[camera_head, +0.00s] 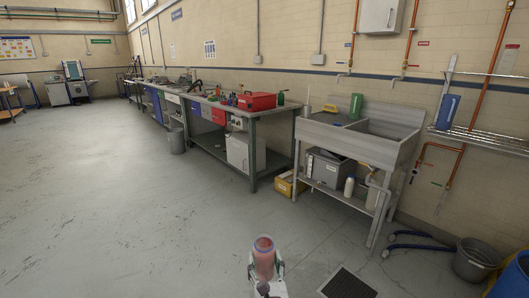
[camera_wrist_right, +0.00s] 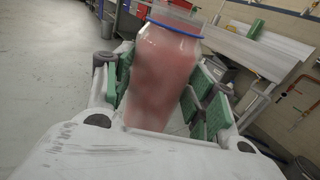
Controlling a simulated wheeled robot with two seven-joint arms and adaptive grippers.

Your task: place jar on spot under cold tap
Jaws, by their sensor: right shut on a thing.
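A jar (camera_head: 264,257) with reddish contents stands out low in the middle of the head view. My right gripper (camera_head: 265,268) is shut on it. In the right wrist view the jar (camera_wrist_right: 162,75) is clear with a blue ring near its top, slightly tilted in the picture, between the green finger pads. A metal sink (camera_head: 362,128) with two basins stands against the right wall. My left gripper is not in view.
A long workbench (camera_head: 255,115) with a red toolbox (camera_head: 257,101) runs along the wall left of the sink. A dark floor grate (camera_head: 348,283) lies right of the jar. A bucket (camera_head: 474,258) and blue hose (camera_head: 415,237) are at the right. The floor at left is clear.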

